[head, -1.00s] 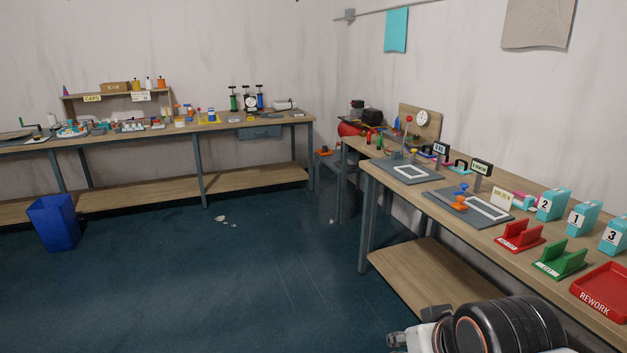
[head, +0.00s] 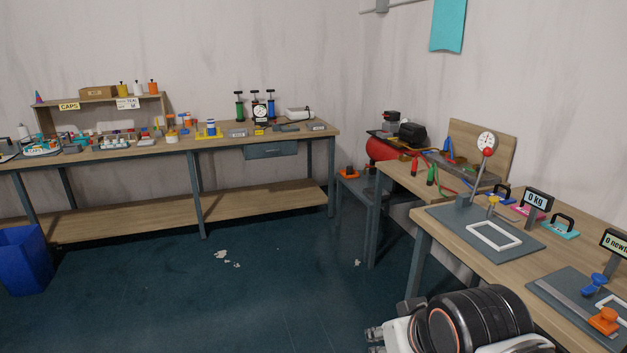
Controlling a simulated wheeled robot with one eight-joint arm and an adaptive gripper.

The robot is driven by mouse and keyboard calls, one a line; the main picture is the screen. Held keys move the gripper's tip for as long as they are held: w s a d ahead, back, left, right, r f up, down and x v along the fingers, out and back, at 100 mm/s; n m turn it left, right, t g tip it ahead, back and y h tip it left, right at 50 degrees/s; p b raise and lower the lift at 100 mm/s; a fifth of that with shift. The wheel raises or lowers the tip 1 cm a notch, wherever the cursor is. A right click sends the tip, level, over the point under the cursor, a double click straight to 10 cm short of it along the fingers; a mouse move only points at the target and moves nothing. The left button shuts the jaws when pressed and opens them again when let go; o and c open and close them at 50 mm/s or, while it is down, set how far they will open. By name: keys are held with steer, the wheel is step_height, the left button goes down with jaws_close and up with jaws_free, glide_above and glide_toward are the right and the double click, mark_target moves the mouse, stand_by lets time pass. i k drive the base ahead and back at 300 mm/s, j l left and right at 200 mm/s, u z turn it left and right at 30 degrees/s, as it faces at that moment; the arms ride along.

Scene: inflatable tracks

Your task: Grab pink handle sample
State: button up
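A flat pink sample (head: 523,211) lies on the right-hand workbench, behind the "0 KG" display, which covers part of it. Its handle is hard to make out from here. A cyan sample (head: 560,231) with a black handle lies to its right, and a small blue sample (head: 499,198) with a dark handle lies to its left. Part of my arm shows at the bottom of the head view, well short of the pink sample. I cannot make out my gripper's fingers.
The right-hand workbench (head: 455,246) carries a grey plate with a white frame (head: 494,235), a dial gauge (head: 487,143) and a "0 KG" display (head: 537,201). A long bench (head: 110,158) stands along the back wall. A blue bin (head: 24,260) is at left. The middle floor is open.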

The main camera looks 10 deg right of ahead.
mark_target(522, 209)
steer(key=i+z, duration=0.35)
steer(key=i, duration=0.15)
steer(key=i+j+z, duration=0.3)
steer(key=i, duration=0.25)
steer(key=l, duration=0.1)
